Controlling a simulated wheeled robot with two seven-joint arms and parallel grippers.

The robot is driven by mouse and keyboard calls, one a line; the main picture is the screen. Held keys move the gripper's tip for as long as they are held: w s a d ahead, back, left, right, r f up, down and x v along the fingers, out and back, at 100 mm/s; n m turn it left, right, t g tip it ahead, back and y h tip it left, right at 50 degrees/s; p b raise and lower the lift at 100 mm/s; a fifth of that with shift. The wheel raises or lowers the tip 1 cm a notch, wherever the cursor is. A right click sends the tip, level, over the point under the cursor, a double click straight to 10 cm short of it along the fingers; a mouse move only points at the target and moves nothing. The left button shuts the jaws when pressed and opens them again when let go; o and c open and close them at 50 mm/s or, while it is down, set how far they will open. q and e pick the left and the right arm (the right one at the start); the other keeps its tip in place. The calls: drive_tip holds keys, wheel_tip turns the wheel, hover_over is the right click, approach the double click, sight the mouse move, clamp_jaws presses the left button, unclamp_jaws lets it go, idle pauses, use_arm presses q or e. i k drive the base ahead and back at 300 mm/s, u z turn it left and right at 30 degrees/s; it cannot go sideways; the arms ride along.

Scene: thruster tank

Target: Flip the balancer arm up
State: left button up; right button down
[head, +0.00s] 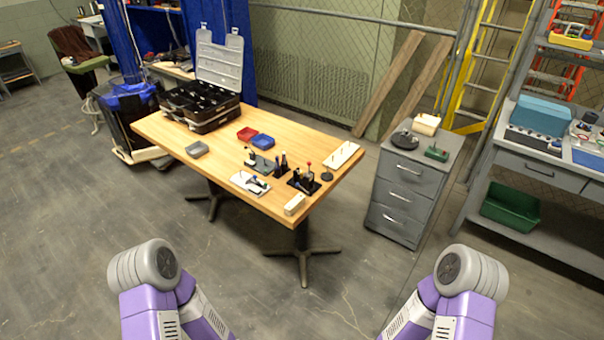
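I cannot tell for sure which thing is the balancer arm; the devices are small from here. On the wooden table (170,127) a small black device with upright parts, one red-tipped (304,180), stands near the front right. A grey-based tool (262,166) and a white plate with a dark item (249,183) are beside it. A dark round device (405,140) and a small green device (437,153) sit on the grey drawer cabinet (398,196). Only my purple and grey arm links show at the bottom; both grippers are out of view.
The table holds an open black case (200,100), red (247,134) and blue (263,141) trays, and a grey tray (197,149). A dark bin (130,120) stands left. A workbench (540,160) with a green bin (510,205) is at right. Floor before the table is clear.

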sight(308, 175)
drive_tip(key=u, duration=0.8)
drive_tip(key=i, duration=1.75)
drive_tip(key=z, duration=0.75)
